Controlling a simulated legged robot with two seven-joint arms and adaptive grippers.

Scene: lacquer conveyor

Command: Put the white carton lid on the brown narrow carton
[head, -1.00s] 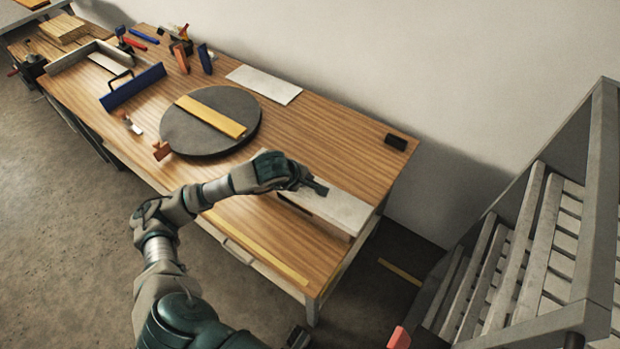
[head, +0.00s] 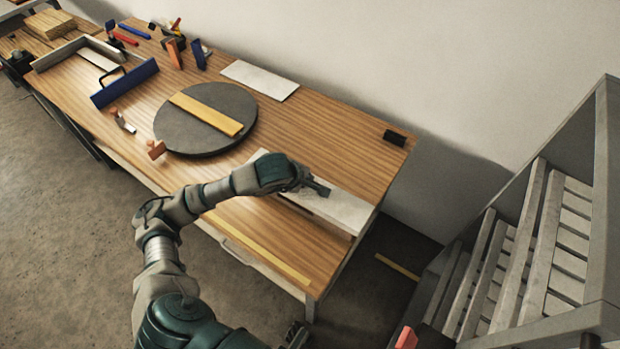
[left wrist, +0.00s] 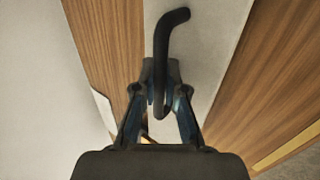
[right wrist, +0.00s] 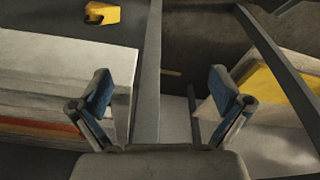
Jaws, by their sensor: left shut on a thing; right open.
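The white carton lid (head: 343,208) is a long, flat white panel near the table's right end. A black bent handle (left wrist: 170,40) stands on it in the left wrist view. My left gripper (head: 325,190) is shut on this handle; its fingers (left wrist: 160,105) close around the handle's lower part. The brown narrow carton (head: 318,216) shows only as a thin brown strip with a dark gap under the lid's front edge. The lid hides the rest, and I cannot tell whether they touch all along. My right gripper (right wrist: 160,85) is open and empty, away from the lid.
A round grey turntable (head: 190,138) with a yellow bar stands left of the lid. A white sheet (head: 260,80) and a small black block (head: 394,138) lie toward the wall. A blue-sided tool (head: 125,85) is farther left. A grey slatted rack (head: 530,240) stands at right.

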